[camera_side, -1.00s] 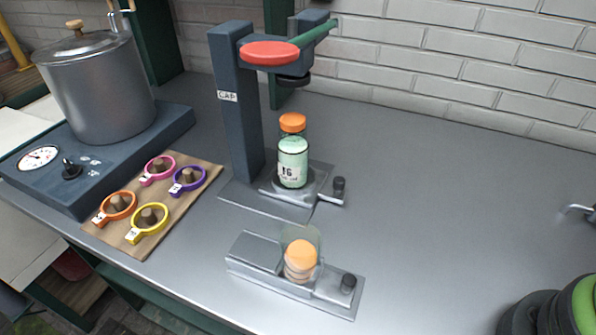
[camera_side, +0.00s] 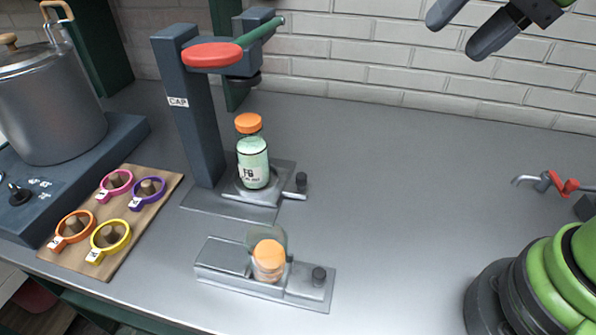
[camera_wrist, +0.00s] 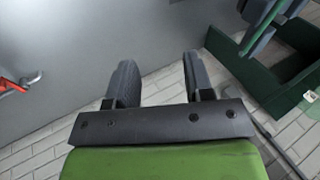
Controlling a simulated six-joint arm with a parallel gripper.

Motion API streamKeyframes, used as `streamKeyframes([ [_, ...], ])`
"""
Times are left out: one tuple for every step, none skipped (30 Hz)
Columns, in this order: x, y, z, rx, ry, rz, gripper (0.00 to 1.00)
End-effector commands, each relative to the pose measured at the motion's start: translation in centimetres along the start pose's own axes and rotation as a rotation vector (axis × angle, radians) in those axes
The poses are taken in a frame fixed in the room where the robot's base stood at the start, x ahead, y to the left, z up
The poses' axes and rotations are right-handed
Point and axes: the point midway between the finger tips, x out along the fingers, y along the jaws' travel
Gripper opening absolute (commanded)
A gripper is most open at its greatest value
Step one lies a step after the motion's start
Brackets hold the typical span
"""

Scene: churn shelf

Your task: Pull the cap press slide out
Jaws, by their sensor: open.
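The cap press (camera_side: 190,120) is a dark blue-grey column with a CAP label, a red disc on top and a green lever. Its slide (camera_side: 285,193) is a small metal plate with a dark knob (camera_side: 301,180) at its right end. A pale green bottle (camera_side: 253,165) with an orange cap stands upright on it, right of the column. My gripper (camera_side: 462,30) is at the top right of the side view, high up and well apart from the slide. It is open and empty. In the wrist view, its two dark fingers (camera_wrist: 160,75) are spread with nothing between them.
A cap holder (camera_side: 225,256) with orange caps (camera_side: 268,262) and a dark knob sits in front of the press. A board (camera_side: 120,235) with coloured rings and a pot (camera_side: 50,105) stand left. A red-handled tap (camera_side: 560,184) is at right. The counter between is clear.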

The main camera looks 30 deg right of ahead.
Motion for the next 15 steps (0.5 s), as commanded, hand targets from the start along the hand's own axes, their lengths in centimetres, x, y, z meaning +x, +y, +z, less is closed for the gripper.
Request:
streamKeyframes([
  [1.5, -1.0, -1.0, 0.072, -0.040, 0.022, 0.48],
  [2.4, -1.5, -1.5, 0.116, -0.059, 0.032, 0.48],
  [3.6, -2.1, -2.2, 0.173, -0.083, 0.047, 0.48],
  [4.5, -2.6, -2.6, 0.217, -0.101, 0.059, 0.48],
  [5.5, -3.0, -3.0, 0.262, -0.120, 0.071, 0.48],
  [7.0, -3.5, -3.6, 0.321, -0.143, 0.090, 0.48],
  [8.1, -3.8, -4.0, 0.364, -0.159, 0.104, 0.48],
  [9.3, -4.0, -4.3, 0.407, -0.174, 0.119, 0.48],
  [10.9, -4.3, -4.7, 0.467, -0.195, 0.141, 0.48],
  [12.2, -4.5, -4.9, 0.512, -0.210, 0.157, 0.48],
  [13.4, -4.6, -5.1, 0.555, -0.224, 0.175, 0.48],
  [15.1, -4.6, -5.3, 0.610, -0.240, 0.198, 0.48],
  [16.4, -4.6, -5.4, 0.651, -0.252, 0.214, 0.48],
  [17.6, -4.6, -5.4, 0.689, -0.262, 0.231, 0.48],
  [19.0, -4.5, -5.4, 0.736, -0.274, 0.253, 0.48],
])
